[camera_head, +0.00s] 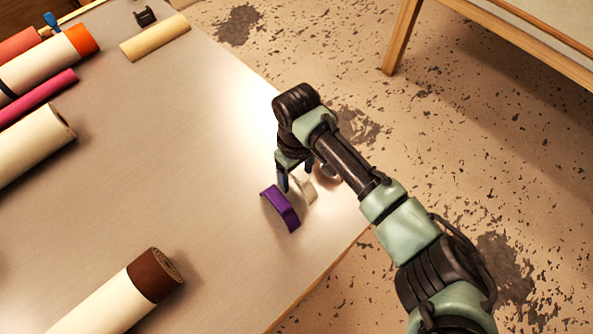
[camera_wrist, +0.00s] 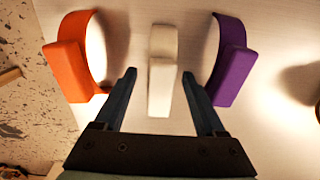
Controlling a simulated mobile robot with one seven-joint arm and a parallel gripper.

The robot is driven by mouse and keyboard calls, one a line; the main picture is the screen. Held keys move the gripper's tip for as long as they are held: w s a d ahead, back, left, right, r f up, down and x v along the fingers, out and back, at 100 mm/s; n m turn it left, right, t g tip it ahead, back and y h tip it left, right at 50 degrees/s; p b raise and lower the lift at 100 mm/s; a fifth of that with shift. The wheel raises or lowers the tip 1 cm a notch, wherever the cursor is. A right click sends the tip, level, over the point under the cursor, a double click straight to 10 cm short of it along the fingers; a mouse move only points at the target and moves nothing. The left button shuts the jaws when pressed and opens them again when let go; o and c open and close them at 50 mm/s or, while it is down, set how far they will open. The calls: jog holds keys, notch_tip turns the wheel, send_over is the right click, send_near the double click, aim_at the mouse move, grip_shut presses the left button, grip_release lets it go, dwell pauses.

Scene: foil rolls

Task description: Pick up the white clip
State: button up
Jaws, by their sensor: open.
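The white clip (camera_wrist: 160,92) stands on the table in the middle of the wrist view, a pale curved band with a blocky near end. It also shows partly in the head view (camera_head: 308,190), beside and below my gripper (camera_head: 297,178). In the wrist view my gripper (camera_wrist: 159,75) is open, with one dark finger on each side of the white clip and a gap on both sides. A purple clip (camera_wrist: 232,75) stands to the right of it and an orange clip (camera_wrist: 68,72) to the left. The orange clip is not clearly visible in the head view.
The purple clip (camera_head: 281,208) is close to my gripper. The right finger's tip is near the purple clip in the wrist view. Several rolls (camera_head: 30,142) lie at the left, and a brown-ended roll (camera_head: 125,295) lies at the front. The table's middle is clear.

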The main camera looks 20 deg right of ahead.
grip_shut()
dwell(0.4)
